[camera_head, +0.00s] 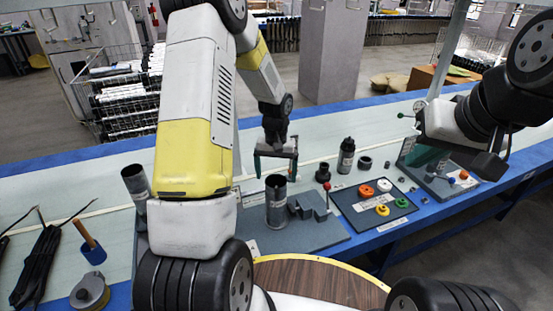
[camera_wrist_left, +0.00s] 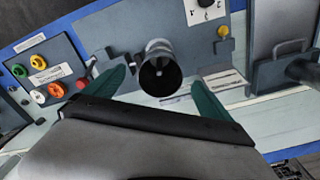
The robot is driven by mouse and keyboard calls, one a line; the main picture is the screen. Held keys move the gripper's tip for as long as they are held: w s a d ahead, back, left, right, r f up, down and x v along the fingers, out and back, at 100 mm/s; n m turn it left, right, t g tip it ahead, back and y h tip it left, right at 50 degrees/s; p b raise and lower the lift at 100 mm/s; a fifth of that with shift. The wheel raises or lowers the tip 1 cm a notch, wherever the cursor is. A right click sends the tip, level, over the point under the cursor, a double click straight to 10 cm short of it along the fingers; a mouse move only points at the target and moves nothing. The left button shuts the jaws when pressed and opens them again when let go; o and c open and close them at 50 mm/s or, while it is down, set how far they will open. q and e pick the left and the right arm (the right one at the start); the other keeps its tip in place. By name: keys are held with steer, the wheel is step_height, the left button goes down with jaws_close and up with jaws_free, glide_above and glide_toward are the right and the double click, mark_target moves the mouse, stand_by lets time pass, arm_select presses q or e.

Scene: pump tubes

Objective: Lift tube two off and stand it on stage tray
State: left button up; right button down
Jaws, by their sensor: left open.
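A dark grey open-topped tube (camera_head: 276,207) stands upright on a grey base plate (camera_head: 300,239); the left wrist view looks into its mouth (camera_wrist_left: 159,72). My left gripper (camera_head: 275,169) is open and empty. In the head view its teal fingers are just beyond the tube; in the left wrist view (camera_wrist_left: 158,92) the tube shows between them, not gripped. A second dark tube (camera_head: 136,184) stands farther left, partly behind my arm. A grey tray with a handle (camera_wrist_left: 285,35) is at the right of the left wrist view. I cannot read which tube is two. My right gripper (camera_head: 489,165) is at the right, its fingers unclear.
A stepped grey block (camera_head: 307,205) and red-topped pin (camera_head: 327,187) are right of the tube.

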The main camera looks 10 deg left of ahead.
mark_target(276, 192)
arm_select(q)
steer(key=shift+w+a+f, duration=0.1)
steer(key=shift+a+f, duration=0.05)
steer(key=shift+f, duration=0.7)
step_height(276, 192, down, 7)
steer(key=shift+r, duration=0.1)
steer(key=c, duration=1.8)
steer(key=shift+c, duration=0.2)
steer(key=shift+r, duration=0.7)
step_height(276, 192, up, 19)
stand_by(2.3)
